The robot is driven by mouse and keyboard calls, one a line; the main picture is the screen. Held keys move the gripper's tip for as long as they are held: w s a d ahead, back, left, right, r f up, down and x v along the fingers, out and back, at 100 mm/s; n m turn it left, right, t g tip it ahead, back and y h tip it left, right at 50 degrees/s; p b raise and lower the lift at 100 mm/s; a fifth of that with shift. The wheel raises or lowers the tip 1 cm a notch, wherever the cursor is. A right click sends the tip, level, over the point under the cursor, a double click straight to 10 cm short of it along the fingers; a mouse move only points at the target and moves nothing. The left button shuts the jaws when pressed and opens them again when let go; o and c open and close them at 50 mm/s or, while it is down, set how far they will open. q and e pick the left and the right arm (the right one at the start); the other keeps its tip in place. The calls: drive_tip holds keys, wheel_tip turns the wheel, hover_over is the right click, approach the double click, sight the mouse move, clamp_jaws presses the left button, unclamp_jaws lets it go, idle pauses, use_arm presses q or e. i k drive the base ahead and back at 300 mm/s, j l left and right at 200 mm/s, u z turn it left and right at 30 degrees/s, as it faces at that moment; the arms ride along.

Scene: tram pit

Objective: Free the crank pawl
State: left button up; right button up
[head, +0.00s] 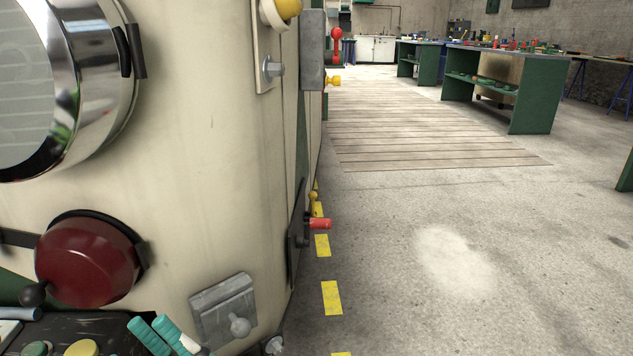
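A dark crank arm (295,245) sits against the side of the cream tram body (225,180), low, just past its rounded corner. A red handle grip (320,223) sticks out from it to the right. A small yellow knob (313,196) stands just above the red grip; it may belong to the pawl, but the pawl itself is too small and edge-on to make out. I cannot tell whether it is engaged.
A large chrome headlamp (112,80), a dark red round housing (88,260) and a grey bracket (224,310) project from the tram front. Yellow floor marks (332,298) run beside it. Open concrete floor (440,260) lies right; green workbenches (535,98) stand farther back.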

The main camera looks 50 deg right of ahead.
sight(313, 195)
drive_tip(key=l+u, duration=0.1)
drive_tip(key=l, duration=0.45)
drive_tip(key=l+u, duration=0.1)
drive_tip(key=l, duration=0.45)
drive_tip(key=l+u, duration=0.1)
drive_tip(key=l, duration=0.45)
drive_tip(key=k+l+u, duration=0.1)
drive_tip(key=l, duration=0.4)
drive_tip(key=k+l+u, duration=0.1)
drive_tip(key=l, duration=0.45)
drive_tip(key=k+l+u, duration=0.1)
drive_tip(key=l, duration=0.45)
drive_tip(key=i+l+u, duration=0.15)
drive_tip(key=i+l, duration=0.1)
drive_tip(key=l, duration=0.05)
